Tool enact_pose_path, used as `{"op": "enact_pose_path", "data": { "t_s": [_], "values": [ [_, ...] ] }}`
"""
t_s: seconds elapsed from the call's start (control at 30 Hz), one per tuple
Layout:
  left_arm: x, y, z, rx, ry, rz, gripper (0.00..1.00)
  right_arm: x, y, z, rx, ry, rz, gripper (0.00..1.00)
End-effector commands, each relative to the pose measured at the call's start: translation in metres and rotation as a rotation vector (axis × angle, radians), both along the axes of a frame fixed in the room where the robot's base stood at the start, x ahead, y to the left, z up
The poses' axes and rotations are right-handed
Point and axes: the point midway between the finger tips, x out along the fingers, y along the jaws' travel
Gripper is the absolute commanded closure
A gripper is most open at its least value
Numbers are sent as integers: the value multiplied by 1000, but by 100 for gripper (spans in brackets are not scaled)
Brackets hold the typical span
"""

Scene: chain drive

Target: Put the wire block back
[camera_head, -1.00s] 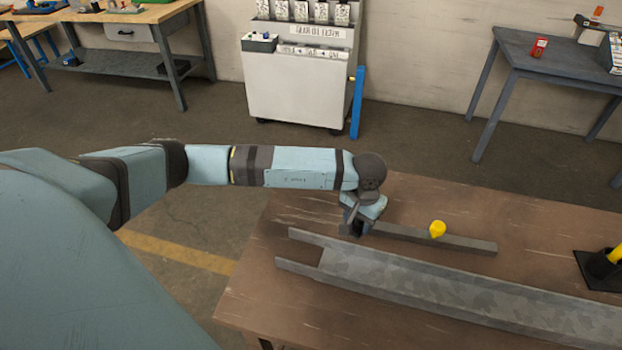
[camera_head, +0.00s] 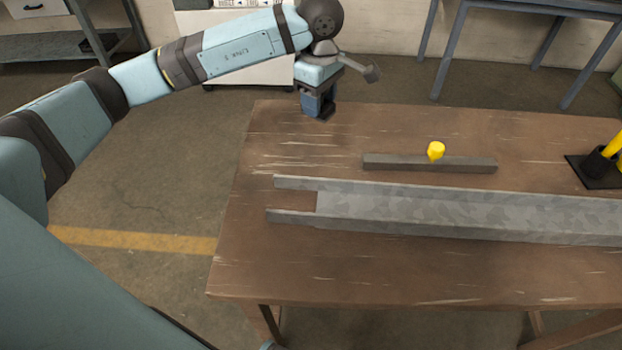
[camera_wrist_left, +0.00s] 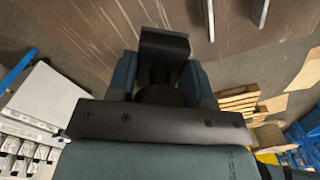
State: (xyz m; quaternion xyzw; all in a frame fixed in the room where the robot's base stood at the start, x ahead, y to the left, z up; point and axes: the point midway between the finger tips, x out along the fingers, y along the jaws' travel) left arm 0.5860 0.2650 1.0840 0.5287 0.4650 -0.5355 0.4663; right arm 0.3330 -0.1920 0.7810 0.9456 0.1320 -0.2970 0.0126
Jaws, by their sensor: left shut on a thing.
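My left gripper (camera_head: 319,103) is at the far left part of the brown table, above its back edge. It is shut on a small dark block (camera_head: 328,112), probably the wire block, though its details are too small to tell. In the left wrist view the dark block (camera_wrist_left: 163,46) sticks out between the blue fingers of the gripper (camera_wrist_left: 163,78). A dark grey bar (camera_head: 400,163) lies on the table to the right of the gripper, apart from it. A yellow piece (camera_head: 436,150) stands at the bar. My right gripper is out of view.
A long grey metal channel (camera_head: 430,213) lies across the table in front of the bar. A black holder (camera_head: 597,163) with yellow handles stands at the right. The table (camera_head: 400,275) is clear at the front and around the back left.

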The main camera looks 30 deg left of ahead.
Motion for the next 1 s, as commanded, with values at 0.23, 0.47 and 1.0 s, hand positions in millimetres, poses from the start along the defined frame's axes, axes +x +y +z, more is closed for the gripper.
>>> {"op": "enact_pose_path", "data": {
  "t_s": [0.23,0.47,1.0],
  "values": [
    [-5,8,22,5,-5,416,79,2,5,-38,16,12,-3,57],
    [-9,11,31,9,-3,574,79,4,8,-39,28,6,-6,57],
    [-10,12,-96,11,-1,585,79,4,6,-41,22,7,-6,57]
  ]
}}
